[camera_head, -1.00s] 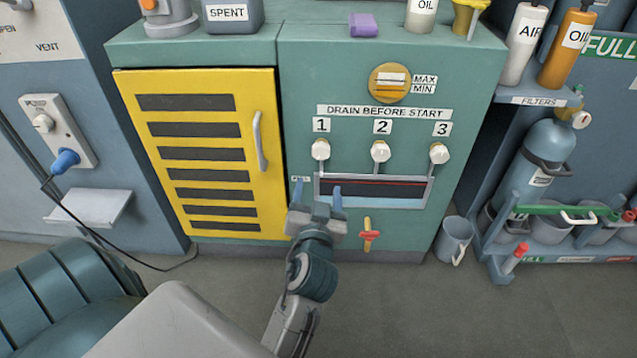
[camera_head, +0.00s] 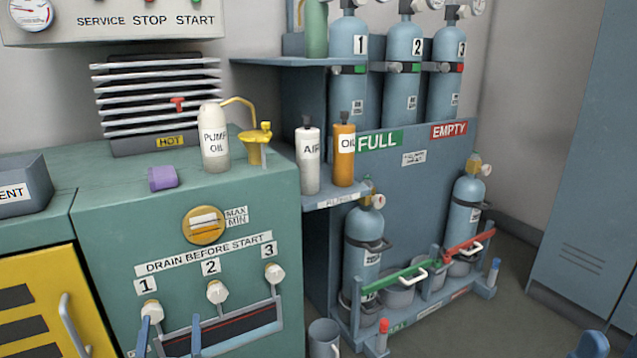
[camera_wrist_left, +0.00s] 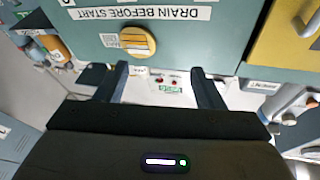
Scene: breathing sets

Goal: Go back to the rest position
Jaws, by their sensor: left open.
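My left gripper (camera_head: 170,338) shows only as two blue fingertips at the bottom left of the head view, in front of the green cabinet (camera_head: 105,232) below the drain knobs. In the left wrist view my left gripper (camera_wrist_left: 160,80) has its two dark fingers spread apart, with nothing held between them. The rest of my left arm is out of the head view. A small blue shape (camera_head: 592,345) is cut off at the bottom right of the head view; I cannot tell what it is. My right gripper cannot be made out.
A mug (camera_head: 324,338) stands on the floor right of the cabinet. A rack (camera_head: 418,175) holds several gas cylinders. The pump oil bottle (camera_head: 214,140), yellow funnel (camera_head: 257,145) and purple block (camera_head: 163,178) stand on the cabinet top. Open floor shows right of the rack.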

